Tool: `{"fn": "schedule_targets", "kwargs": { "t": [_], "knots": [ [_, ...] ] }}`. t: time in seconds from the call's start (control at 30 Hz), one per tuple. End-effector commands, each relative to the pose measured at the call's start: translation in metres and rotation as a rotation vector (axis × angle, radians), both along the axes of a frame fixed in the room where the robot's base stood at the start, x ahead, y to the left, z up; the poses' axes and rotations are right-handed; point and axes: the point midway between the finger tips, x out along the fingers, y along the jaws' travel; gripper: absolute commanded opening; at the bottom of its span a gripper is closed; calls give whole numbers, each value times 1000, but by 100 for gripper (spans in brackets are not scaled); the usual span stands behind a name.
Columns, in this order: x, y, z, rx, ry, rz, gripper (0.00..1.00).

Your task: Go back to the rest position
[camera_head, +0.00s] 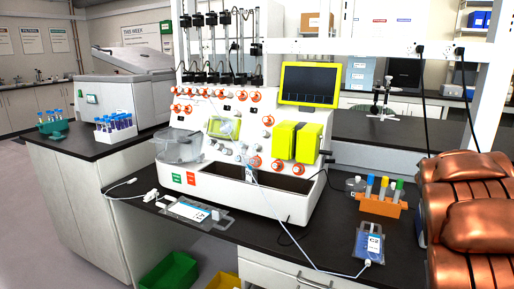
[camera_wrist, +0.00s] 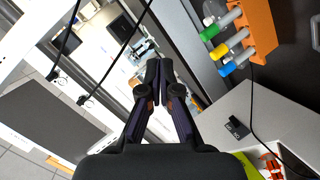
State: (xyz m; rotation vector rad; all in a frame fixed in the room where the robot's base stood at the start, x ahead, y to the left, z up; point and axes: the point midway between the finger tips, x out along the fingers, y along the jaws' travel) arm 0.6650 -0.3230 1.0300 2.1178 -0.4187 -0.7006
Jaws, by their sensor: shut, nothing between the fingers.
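My gripper (camera_wrist: 158,70) shows in the wrist view with its two dark fingers together at the tips. It is shut and empty. It touches nothing that I can see and hangs tilted over the bench area, with the orange tube rack (camera_wrist: 262,28) to its upper right. My gripper is not visible in the head view. The white cell processor (camera_head: 240,165) stands on the dark bench (camera_head: 260,235), with its yellow-framed screen (camera_head: 308,84) on top.
In the head view, the orange rack (camera_head: 383,205) holds capped tubes near a bag labelled in blue (camera_head: 369,244). Another flat bag (camera_head: 190,211) lies front left. Cables cross the bench front. A white tube rack (camera_head: 116,128) stands on the left bench. White frame posts rise at right.

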Motion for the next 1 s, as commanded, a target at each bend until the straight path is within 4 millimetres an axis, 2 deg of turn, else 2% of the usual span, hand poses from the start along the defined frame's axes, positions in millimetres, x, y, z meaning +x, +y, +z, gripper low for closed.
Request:
{"fn": "schedule_targets", "kwargs": {
  "t": [0.03,0.17,0.27,0.5,0.57,0.6,0.8,1.0],
  "knots": [
    [-18,10,-7,50,23,-43,0],
    [-70,34,-38,195,106,-165,0],
    [-113,60,-65,307,184,-244,0],
    [-220,141,-130,550,417,-382,0],
    [-246,162,-143,602,477,-405,0],
    [-265,177,-152,633,525,-422,0],
    [-355,245,-184,759,754,-472,0],
    [-427,291,-197,821,943,-496,0]
  ]
}}
